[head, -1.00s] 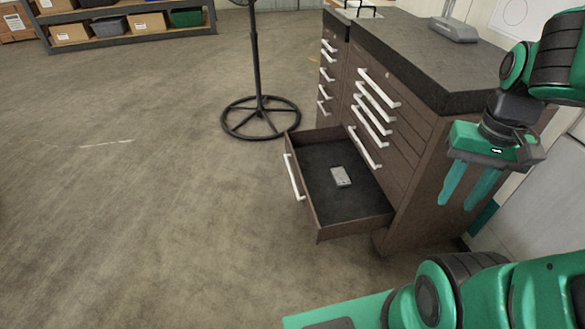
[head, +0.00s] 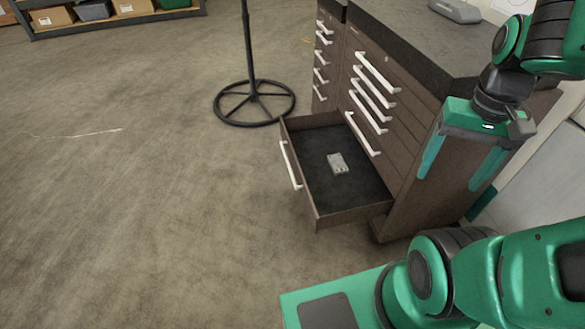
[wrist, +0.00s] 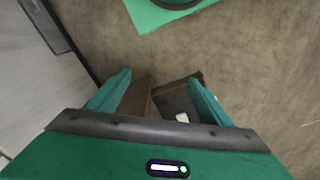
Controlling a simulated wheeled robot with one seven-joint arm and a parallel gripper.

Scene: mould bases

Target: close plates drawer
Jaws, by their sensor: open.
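The plates drawer (head: 308,205) is the open bottom drawer of a brown cabinet (head: 432,185). It is pulled well out to the left, with a white bar handle (head: 291,165) on its front. A small grey metal block (head: 337,163) lies on its dark floor. My gripper (head: 459,172) is open and empty, fingers pointing down, in front of the cabinet's near side and right of the drawer. In the wrist view, the drawer (wrist: 172,100) shows partly between and behind my fingers (wrist: 158,92). It touches nothing that I can see.
Several shut drawers with white handles (head: 374,80) are above the open one. A black stand with a round base (head: 254,101) stands on the floor beyond the drawer. A shelf with boxes (head: 110,20) is at the back left. The floor left of the drawer is clear.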

